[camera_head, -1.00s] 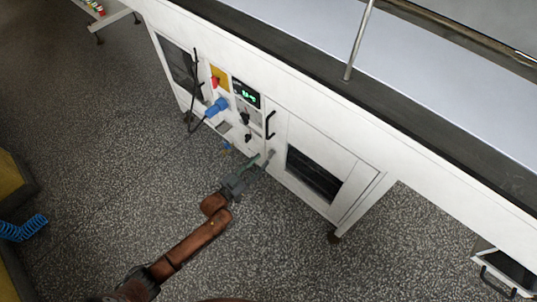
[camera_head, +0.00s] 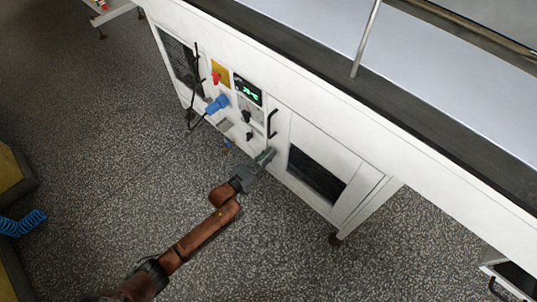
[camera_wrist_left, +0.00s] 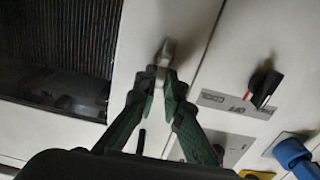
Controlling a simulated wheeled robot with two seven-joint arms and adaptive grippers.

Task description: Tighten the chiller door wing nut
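The wing nut (camera_wrist_left: 166,49) is a small pale grey piece on the white panel beside the chiller door. It shows just beyond my fingertips in the left wrist view. My left gripper (camera_head: 266,155) has its green fingers drawn together at the panel, and they also show in the left wrist view (camera_wrist_left: 163,76). The fingertips close on the near part of the nut from both sides. In the head view the fingers hide the nut. The chiller door (camera_head: 328,152), white with a dark grille (camera_head: 316,174), is flat against the machine front. My right gripper is out of view.
The control panel holds a green display (camera_head: 248,90), a red switch (camera_head: 216,76), a blue plug (camera_head: 217,104) and a black knob (camera_wrist_left: 264,88). A black handle (camera_head: 272,124) sticks out above the nut. The speckled floor (camera_head: 110,150) in front is clear.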

